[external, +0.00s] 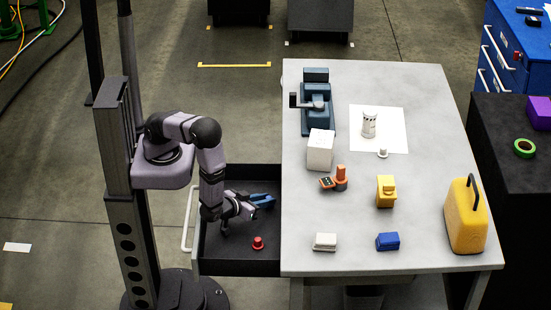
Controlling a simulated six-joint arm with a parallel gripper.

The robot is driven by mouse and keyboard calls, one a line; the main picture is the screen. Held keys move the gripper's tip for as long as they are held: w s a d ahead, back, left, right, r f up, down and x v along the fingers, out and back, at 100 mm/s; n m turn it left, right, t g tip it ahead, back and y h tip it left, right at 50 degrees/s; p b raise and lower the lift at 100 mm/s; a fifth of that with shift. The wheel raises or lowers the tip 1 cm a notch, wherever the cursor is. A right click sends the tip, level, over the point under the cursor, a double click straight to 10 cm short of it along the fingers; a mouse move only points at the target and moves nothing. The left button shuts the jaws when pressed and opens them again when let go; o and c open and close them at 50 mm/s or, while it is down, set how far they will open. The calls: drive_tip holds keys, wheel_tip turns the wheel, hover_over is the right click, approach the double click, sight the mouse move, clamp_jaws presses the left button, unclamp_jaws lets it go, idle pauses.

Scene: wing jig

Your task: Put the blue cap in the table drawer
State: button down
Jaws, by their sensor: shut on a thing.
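My gripper (248,208) is low inside the open black table drawer (282,268), to the left of the table. It is shut, with a blue piece (263,200) at its fingers. At this size I cannot tell whether that piece is the blue cap, or whether it touches the drawer floor. My wrist hides part of the area around the fingers. Another small blue block-like object (388,241) sits on the front of the table, well away from my gripper.
A red knob-like piece (258,243) lies in the drawer's front part. The grey table (430,110) holds a white box (320,150), an orange tool (341,178), a yellow block (386,191), a white block (325,242) and a yellow canister (466,218). The drawer handle (187,220) is left.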

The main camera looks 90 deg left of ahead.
drive_tip(key=shift+f, duration=0.1)
drive_tip(key=c, duration=1.6)
unclamp_jaws()
drive_tip(key=v, duration=0.4)
drive_tip(key=shift+s+d+r, duration=0.15)
drive_tip(key=shift+d+r, duration=0.1)
drive_tip(key=shift+d, duration=0.05)
drive_tip(key=shift+s+r+p, duration=0.2)
drive_tip(key=shift+r+p, duration=0.3)
drive_tip(key=shift+r, duration=3.1)
